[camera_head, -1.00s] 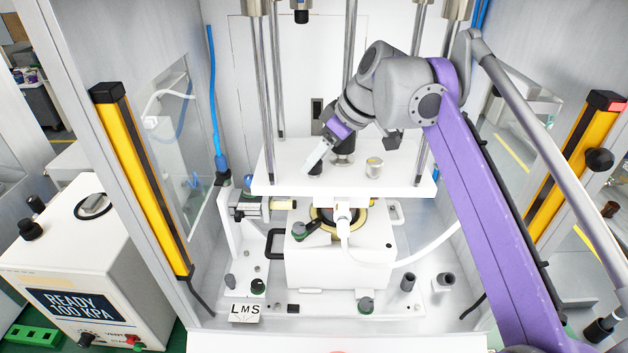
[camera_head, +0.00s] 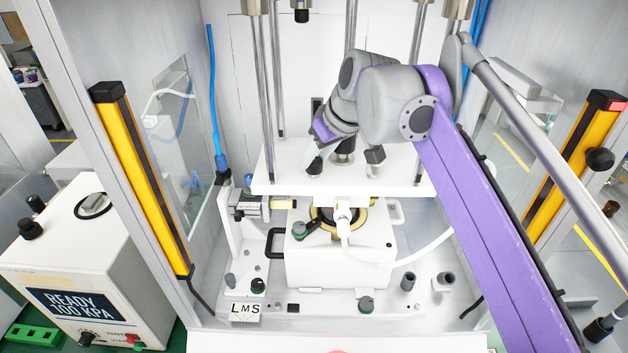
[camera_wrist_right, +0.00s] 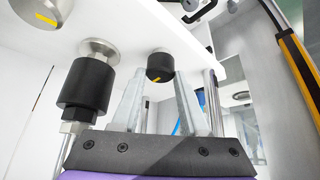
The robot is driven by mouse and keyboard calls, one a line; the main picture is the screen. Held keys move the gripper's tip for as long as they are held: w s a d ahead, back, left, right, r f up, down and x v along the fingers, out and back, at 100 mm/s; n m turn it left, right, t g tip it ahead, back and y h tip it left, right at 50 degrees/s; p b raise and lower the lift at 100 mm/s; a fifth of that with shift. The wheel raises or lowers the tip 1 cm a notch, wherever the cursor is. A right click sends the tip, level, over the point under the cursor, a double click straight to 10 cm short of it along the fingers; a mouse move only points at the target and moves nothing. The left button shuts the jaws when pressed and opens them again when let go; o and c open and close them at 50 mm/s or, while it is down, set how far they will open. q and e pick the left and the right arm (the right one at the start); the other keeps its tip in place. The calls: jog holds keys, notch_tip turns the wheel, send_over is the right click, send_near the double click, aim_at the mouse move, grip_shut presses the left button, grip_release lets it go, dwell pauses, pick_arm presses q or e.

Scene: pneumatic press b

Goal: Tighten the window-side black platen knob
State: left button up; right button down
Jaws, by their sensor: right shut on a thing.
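The black platen knob (camera_head: 314,169) stands on the white platen (camera_head: 285,180), left of its middle, on the side of the left window. My right gripper (camera_head: 317,159) reaches down to it at a slant. In the right wrist view the knob (camera_wrist_right: 160,67) has a yellow mark and sits between the two grey fingertips (camera_wrist_right: 160,80). The gripper is shut on the knob. The fingers hide part of the knob in the head view. My left gripper is not in view.
A black cylindrical fitting on a metal stem (camera_wrist_right: 86,84) stands close beside the gripper. A silver knob with a yellow mark (camera_wrist_right: 45,10) is beyond it. Vertical steel rods (camera_head: 264,100) rise around the platen. Yellow light curtains (camera_head: 143,180) flank the opening.

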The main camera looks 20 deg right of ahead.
jog(key=c, duration=0.6)
grip_release()
jog(key=shift+m, duration=0.3)
jog(key=shift+v, duration=2.55)
